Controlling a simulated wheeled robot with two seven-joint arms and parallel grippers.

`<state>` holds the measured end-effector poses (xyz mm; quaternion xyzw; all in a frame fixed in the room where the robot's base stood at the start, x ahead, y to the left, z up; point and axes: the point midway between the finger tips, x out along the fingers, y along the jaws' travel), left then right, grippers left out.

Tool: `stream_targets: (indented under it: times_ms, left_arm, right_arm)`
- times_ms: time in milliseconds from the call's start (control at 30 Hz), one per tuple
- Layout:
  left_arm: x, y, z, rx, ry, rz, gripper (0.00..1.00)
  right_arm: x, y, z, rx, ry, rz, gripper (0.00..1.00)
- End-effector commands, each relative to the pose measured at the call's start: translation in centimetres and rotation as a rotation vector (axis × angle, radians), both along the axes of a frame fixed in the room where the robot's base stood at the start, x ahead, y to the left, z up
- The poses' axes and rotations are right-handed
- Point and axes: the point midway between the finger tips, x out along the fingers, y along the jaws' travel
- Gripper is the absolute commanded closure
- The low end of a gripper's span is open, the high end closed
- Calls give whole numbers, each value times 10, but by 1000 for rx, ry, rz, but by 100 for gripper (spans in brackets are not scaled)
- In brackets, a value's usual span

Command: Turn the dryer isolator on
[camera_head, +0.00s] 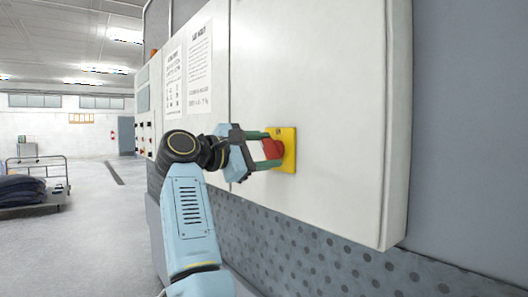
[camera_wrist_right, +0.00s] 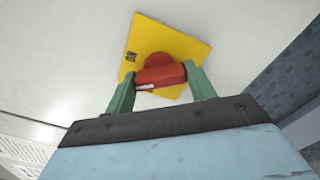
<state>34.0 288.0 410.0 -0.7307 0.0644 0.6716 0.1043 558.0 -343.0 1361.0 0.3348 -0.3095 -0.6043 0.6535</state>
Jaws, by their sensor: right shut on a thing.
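The dryer isolator is a red rotary handle (camera_head: 272,149) on a yellow square plate (camera_head: 288,150), fixed to the front of a white cabinet (camera_head: 310,90). My right gripper (camera_head: 268,150) is at the handle, with its green fingers on either side of it. In the right wrist view, the gripper (camera_wrist_right: 160,85) is shut on the red handle (camera_wrist_right: 161,74), one finger at each end. My left gripper is in neither view.
Printed notices (camera_head: 199,72) hang on the cabinet door left of the isolator. A dotted dark panel (camera_head: 300,240) runs below the cabinet. A trolley with dark bundles (camera_head: 22,190) stands far left. The floor (camera_head: 90,240) between is open.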

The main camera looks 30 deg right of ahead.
Motion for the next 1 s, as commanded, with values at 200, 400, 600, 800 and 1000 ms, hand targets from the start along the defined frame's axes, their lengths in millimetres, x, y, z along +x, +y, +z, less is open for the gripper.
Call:
stream_targets:
  times_ms: [200,400,600,800,1000]
  left_arm:
    - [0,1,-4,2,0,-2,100]
    - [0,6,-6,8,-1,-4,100]
    - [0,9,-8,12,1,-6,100]
    - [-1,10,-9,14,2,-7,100]
    - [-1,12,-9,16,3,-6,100]
  right_arm:
    - [0,0,-1,16,-204,0,68]
    - [0,1,-1,29,-374,0,68]
    - [0,0,-2,40,-505,-1,68]
    - [0,0,-2,47,-589,-1,68]
    - [0,0,-2,50,-629,-1,68]
